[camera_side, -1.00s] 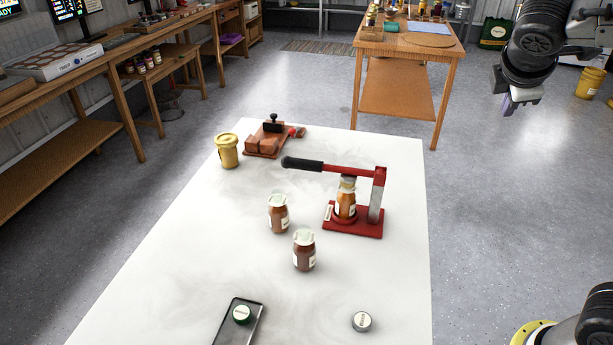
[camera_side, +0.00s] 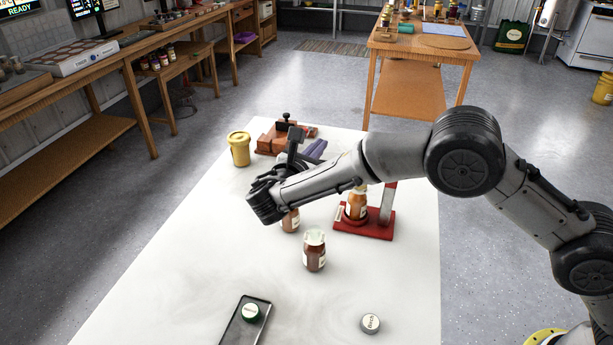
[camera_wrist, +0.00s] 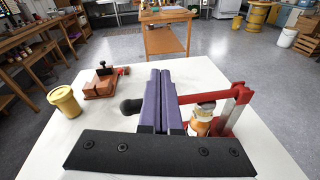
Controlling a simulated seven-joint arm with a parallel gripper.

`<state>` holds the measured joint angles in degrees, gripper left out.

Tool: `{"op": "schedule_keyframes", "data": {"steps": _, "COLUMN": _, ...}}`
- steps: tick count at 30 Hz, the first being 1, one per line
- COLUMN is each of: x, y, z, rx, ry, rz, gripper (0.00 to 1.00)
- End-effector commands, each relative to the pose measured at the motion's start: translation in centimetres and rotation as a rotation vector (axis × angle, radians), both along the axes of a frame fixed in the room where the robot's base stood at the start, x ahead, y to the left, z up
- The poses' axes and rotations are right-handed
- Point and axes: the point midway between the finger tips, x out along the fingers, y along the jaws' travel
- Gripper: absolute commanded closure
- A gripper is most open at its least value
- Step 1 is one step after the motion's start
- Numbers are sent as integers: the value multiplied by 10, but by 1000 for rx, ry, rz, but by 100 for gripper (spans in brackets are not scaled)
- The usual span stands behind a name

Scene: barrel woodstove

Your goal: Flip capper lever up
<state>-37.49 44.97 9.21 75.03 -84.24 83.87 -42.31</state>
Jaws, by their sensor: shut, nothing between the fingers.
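The red capper stands on its red base (camera_side: 372,226) with its post at the right. Its red lever (camera_wrist: 207,97) lies about level, ending in a black handle (camera_wrist: 131,106) at the left in the wrist view. My arm hides the lever in the side view. A jar (camera_side: 357,206) stands in the capper; it also shows in the wrist view (camera_wrist: 203,119). My gripper (camera_wrist: 160,72) has its purple fingers shut and empty, crossing in front of the lever beside the handle in the wrist view. I cannot tell whether they touch it.
Two more jars stand on the white table, one partly behind my wrist (camera_side: 290,221) and one in front (camera_side: 314,252). A yellow tub (camera_side: 239,150) and a wooden block fixture (camera_side: 275,140) are behind. A dark tray (camera_side: 246,322) and loose lid (camera_side: 370,323) lie at the front.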

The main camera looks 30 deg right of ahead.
Motion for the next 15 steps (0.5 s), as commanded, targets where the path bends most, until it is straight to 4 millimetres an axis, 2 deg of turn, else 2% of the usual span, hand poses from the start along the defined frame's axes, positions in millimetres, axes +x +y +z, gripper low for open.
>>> {"op": "schedule_keyframes", "data": {"steps": 1, "x": 0, "y": 18, "z": -22, "rx": -27, "ry": 22, "rz": 32, "gripper": 100}}
{"op": "schedule_keyframes", "data": {"steps": 3, "x": -3, "y": 35, "z": -46, "rx": -53, "ry": 48, "rz": 63, "gripper": 100}}
{"op": "schedule_keyframes", "data": {"steps": 7, "x": -13, "y": 56, "z": -82, "rx": -93, "ry": 96, "rz": 102, "gripper": 100}}
{"op": "schedule_keyframes", "data": {"steps": 10, "x": -19, "y": 66, "z": -96, "rx": -110, "ry": 115, "rz": 123, "gripper": 100}}
{"op": "schedule_keyframes", "data": {"steps": 15, "x": -22, "y": 72, "z": -97, "rx": -112, "ry": 116, "rz": 135, "gripper": 100}}
